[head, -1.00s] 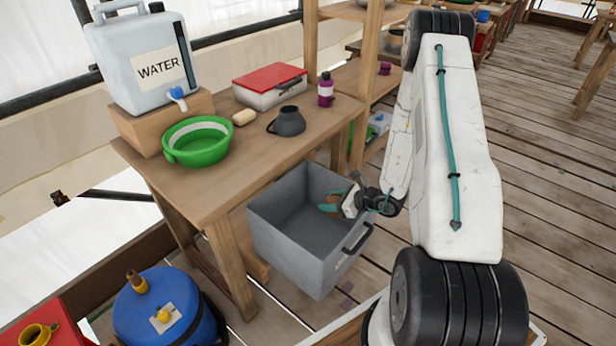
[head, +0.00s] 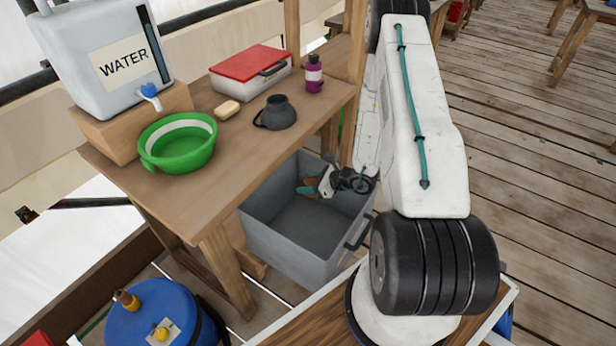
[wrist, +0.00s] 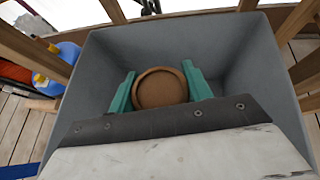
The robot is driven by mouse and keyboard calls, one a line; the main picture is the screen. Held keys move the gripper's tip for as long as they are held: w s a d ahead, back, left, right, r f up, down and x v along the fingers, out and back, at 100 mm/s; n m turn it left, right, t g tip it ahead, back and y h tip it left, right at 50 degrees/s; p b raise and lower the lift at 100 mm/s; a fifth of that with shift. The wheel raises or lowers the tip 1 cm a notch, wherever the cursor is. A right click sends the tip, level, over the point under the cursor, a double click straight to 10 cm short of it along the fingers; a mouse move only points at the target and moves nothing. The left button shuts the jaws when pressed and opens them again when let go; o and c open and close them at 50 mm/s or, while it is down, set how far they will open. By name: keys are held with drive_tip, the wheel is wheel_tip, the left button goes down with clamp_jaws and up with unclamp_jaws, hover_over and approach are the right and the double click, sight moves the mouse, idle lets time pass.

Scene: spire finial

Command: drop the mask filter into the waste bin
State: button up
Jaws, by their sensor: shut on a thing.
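The mask filter (wrist: 160,88) is a round brown disc, held between the teal fingers of my gripper in the wrist view. In the head view my gripper (head: 308,186) is shut on the filter, of which only a small brown part shows. The waste bin (head: 285,245) is an open grey box on the floor beside the table. My gripper and the filter are over the bin's opening, near its back in the head view. In the wrist view the bin's grey walls (wrist: 235,50) surround the filter. The bin looks empty where its floor shows.
The wooden table (head: 215,205) stands left of the bin, with a green basin (head: 180,150), soap (head: 227,109), a dark pot-like item (head: 280,112), a red-lidded box (head: 250,70) and a purple bottle (head: 314,75). A blue drum (head: 150,310) stands front left. Plank floor is open at right.

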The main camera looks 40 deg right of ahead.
drive_tip(key=shift+f, duration=1.05)
drive_tip(key=o, duration=1)
drive_tip(key=shift+o, duration=0.2)
drive_tip(key=shift+s, duration=0.1)
drive_tip(key=v, duration=0.7)
drive_tip(key=shift+s+d, duration=0.25)
drive_tip(key=shift+s, duration=0.05)
drive_tip(key=shift+r, duration=0.2)
